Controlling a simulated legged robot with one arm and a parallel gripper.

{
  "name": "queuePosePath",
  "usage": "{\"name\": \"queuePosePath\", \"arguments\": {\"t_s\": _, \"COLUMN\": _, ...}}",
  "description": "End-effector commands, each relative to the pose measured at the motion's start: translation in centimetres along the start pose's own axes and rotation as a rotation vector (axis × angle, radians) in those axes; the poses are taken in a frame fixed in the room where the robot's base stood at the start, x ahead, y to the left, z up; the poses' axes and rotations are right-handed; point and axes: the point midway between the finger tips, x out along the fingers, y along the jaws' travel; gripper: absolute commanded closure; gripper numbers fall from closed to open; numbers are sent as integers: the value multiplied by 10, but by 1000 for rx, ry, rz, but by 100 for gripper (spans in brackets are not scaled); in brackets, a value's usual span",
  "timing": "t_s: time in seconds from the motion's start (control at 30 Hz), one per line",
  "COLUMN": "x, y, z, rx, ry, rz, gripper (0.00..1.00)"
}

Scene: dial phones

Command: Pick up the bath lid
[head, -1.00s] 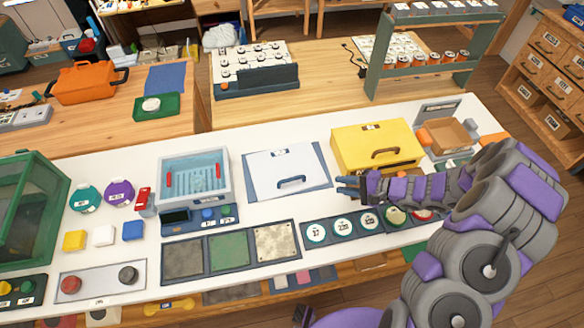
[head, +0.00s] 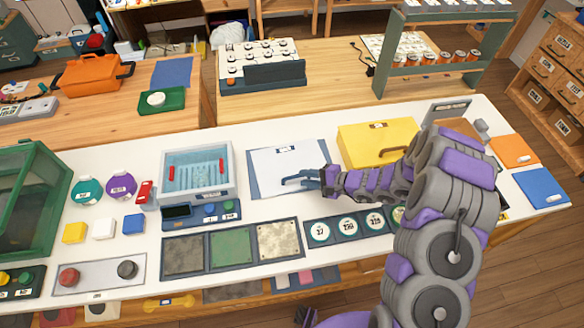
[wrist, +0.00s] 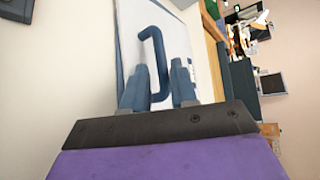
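The bath lid (head: 275,163) is a flat white panel with a dark blue handle, lying on a blue mat (head: 322,187) on the white table. Its handle (head: 290,181) is on the near side of the panel; in the wrist view the bent handle (wrist: 153,45) shows close up. My gripper (head: 309,178) is at the handle, coming from the right. In the wrist view my gripper (wrist: 158,88) is open, with one blue finger on each side of the handle and gaps between. Whether a finger touches it I cannot tell. The bath (head: 227,188), with red grips inside, stands left of the lid.
A yellow case (head: 360,137) stands just right of the lid, partly behind my arm. Three textured tiles (head: 230,250) and a row of round labelled discs (head: 320,231) lie in front. Orange (head: 515,151) and blue (head: 541,187) panels lie at the right end.

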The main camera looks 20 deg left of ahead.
Motion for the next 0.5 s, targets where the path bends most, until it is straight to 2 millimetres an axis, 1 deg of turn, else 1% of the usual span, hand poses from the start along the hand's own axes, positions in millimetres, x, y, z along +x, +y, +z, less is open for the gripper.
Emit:
{"name": "queuePosePath", "arguments": {"t_s": 0.03, "x": 8, "y": 2, "z": 0, "rx": -1, "ry": -3, "rz": 2, "gripper": 73}}
{"name": "queuePosePath", "arguments": {"t_s": 0.13, "x": 16, "y": 2, "z": 0, "rx": 0, "ry": -2, "rz": 2, "gripper": 73}}
{"name": "queuePosePath", "arguments": {"t_s": 0.23, "x": 19, "y": 1, "z": 0, "rx": 1, "ry": -1, "rz": 1, "gripper": 73}}
{"name": "queuePosePath", "arguments": {"t_s": 0.4, "x": 17, "y": 0, "z": 0, "rx": 1, "ry": -1, "rz": 0, "gripper": 73}}
{"name": "queuePosePath", "arguments": {"t_s": 0.5, "x": 16, "y": 0, "z": 0, "rx": 1, "ry": -1, "rz": -1, "gripper": 82}}
